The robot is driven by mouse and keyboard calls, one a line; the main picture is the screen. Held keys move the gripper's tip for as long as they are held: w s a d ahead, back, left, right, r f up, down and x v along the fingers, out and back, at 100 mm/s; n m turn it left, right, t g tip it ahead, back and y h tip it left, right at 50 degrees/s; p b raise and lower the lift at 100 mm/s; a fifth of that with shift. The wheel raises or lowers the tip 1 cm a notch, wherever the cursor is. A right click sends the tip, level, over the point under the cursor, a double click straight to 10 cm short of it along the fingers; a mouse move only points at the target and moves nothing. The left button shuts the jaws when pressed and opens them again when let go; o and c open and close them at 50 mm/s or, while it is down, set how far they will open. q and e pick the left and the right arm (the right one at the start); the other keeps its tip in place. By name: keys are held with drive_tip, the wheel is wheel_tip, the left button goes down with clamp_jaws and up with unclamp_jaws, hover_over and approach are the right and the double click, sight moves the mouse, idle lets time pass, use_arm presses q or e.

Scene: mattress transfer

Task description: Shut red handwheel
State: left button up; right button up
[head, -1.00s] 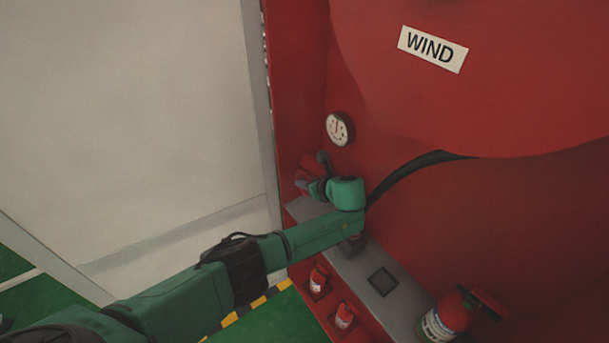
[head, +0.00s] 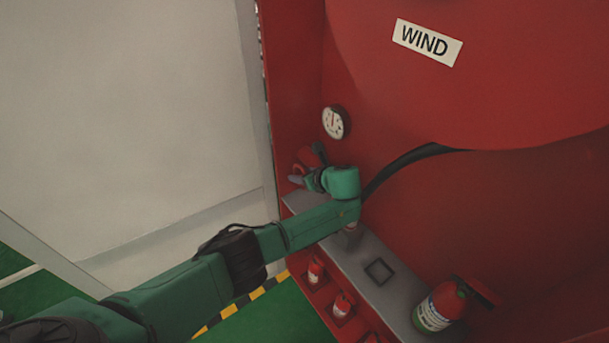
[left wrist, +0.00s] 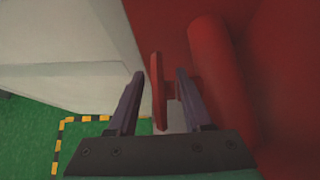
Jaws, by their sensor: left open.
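The red handwheel (left wrist: 157,88) shows edge-on in the left wrist view, with a short stem running right toward a thick red pipe (left wrist: 220,80). My left gripper (left wrist: 160,76) is open, with one finger on each side of the wheel's rim. A gap shows between the left finger and the wheel; I cannot tell whether the right finger touches the wheel or stem. In the head view, the left gripper (head: 299,179) is at the handwheel (head: 306,157), which it partly hides. My right gripper is not in view.
A round gauge (head: 335,122) is on the red cabinet wall above the gripper. A black hose (head: 405,163) runs behind my wrist. A grey ledge (head: 345,262) below holds a fire extinguisher (head: 440,305). A pale wall (head: 120,120) stands at the left.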

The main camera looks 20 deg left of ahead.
use_arm(q)
drive_tip(key=b+v, duration=0.2)
drive_tip(key=v, duration=1.2)
drive_tip(key=shift+d, duration=0.25)
